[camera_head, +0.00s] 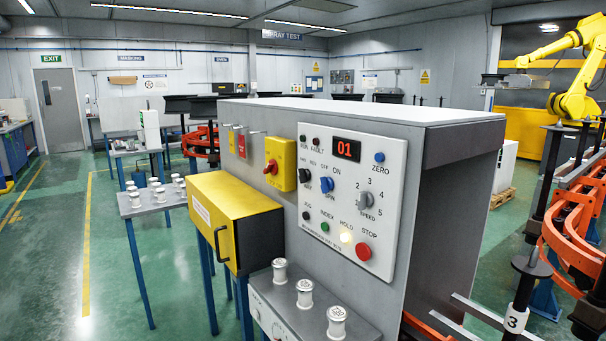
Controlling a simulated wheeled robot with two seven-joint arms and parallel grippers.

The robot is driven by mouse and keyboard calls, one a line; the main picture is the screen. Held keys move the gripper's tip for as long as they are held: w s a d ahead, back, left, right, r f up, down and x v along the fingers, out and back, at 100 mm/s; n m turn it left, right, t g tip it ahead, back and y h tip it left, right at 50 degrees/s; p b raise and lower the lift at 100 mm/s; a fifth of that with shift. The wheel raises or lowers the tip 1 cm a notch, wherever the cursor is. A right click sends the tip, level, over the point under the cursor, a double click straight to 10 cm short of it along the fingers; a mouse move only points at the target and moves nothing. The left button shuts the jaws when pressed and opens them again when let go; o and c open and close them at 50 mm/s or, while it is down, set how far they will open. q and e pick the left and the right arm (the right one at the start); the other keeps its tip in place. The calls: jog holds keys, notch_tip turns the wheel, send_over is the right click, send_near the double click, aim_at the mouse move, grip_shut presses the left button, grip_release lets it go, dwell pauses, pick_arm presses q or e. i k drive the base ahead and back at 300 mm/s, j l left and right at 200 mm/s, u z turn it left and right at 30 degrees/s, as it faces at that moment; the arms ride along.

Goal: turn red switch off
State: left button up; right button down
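A red rotary switch (271,167) sits on a yellow box (284,160) on the left part of the grey control cabinet's front. Its handle looks roughly level, tilted slightly. The on or off marking beside it is too small to read. The control panel (375,260) to its right has a display (347,149) reading 01, a blue switch (326,184) with OFF and ON labels, and a red STOP button (363,251). The HOLD light (346,237) glows. Neither of my grippers shows in the head view.
A yellow box with a black handle (222,243) juts out at left, below the switch. White spools (305,293) stand on a grey ledge below the panel. Red tags (242,145) hang left of the switch. A side table (133,207) holds more spools. Orange rails (570,240) stand at right.

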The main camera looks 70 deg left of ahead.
aim_at(271, 167)
jog(key=u, duration=2.4)
jog(key=i+j+z, duration=0.1)
jog(key=z, duration=0.35)
jog(key=j+z, duration=0.3)
jog(key=z, duration=0.15)
jog(key=i+j+z, duration=0.1)
jog(key=z, duration=0.4)
jog(key=k+j, duration=0.05)
jog(key=j, duration=0.05)
